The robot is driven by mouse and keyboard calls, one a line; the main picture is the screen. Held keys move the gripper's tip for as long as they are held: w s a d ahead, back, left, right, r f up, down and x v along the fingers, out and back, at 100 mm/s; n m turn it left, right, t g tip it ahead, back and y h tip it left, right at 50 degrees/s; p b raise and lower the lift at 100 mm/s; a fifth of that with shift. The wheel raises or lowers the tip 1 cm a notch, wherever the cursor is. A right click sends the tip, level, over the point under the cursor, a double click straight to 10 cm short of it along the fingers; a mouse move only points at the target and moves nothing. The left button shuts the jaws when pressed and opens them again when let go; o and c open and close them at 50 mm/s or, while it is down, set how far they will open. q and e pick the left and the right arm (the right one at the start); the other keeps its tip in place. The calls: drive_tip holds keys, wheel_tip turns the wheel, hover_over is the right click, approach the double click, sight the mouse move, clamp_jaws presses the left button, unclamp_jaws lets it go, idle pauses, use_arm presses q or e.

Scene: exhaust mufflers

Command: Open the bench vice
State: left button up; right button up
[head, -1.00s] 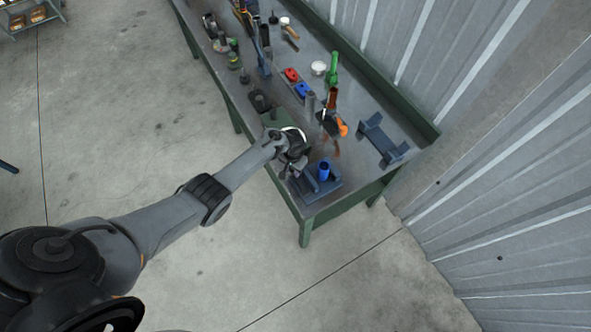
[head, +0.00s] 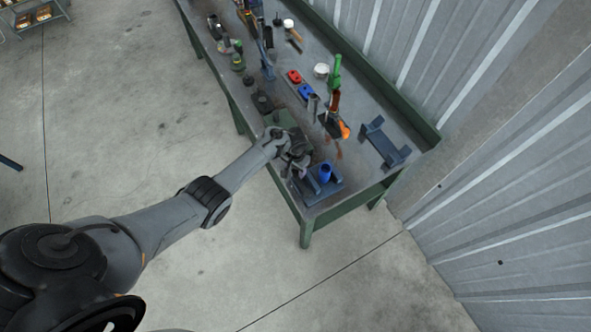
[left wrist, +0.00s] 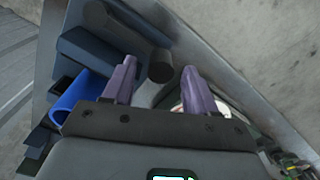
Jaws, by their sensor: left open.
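In the left wrist view the two purple fingers (left wrist: 158,85) are apart with nothing held. Beyond them are the fixture's blue-grey blocks (left wrist: 90,55) and a dark round end (left wrist: 161,66); the blue tube (left wrist: 75,97) lies left of the fingers. I cannot tell whether anything touches. My right gripper is out of view.
A blue-grey cradle (head: 384,143) stands at the right. Red (head: 293,76) and blue (head: 306,92) parts, a green-and-orange tool (head: 334,85) and several other tools crowd the bench. A corrugated wall (head: 470,80) stands behind.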

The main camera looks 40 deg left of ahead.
use_arm(q)
wheel_tip(320, 180, up, 7)
drive_tip(key=shift+r+p, duration=0.1)
drive_tip(key=shift+p, duration=0.75)
drive_tip(key=shift+r, duration=0.7)
drive_tip(key=s+d+f+g, duration=0.1)
drive_tip(key=s+f, duration=0.3)
drive_tip(key=s, duration=0.3)
drive_tip(key=s+f+g+p, duration=0.1)
drive_tip(key=s+f, duration=0.3)
drive_tip(key=s, duration=0.3)
drive_tip(key=s+d+f+g, duration=0.1)
drive_tip(key=s+f, duration=0.2)
drive_tip(key=s, duration=0.4)
drive_tip(key=s+d+r+m+t+y, duration=0.15)
drive_tip(key=s+d+r, duration=0.25)
drive_tip(key=s, duration=0.4)
drive_tip(key=w+d+r+m+t+h, duration=0.1)
drive_tip(key=d+r+t, duration=0.1)
drive_tip(key=r, duration=0.9)
drive_tip(key=w+d+r+t, duration=0.1)
drive_tip(key=d+r+t, duration=0.2)
drive_tip(key=r, duration=0.8)
drive_tip(key=shift+w+d+r+m+h+p, duration=0.2)
drive_tip(key=shift+d+r+m+h+p, duration=0.05)
drive_tip(key=shift+r+m+h+p, duration=0.1)
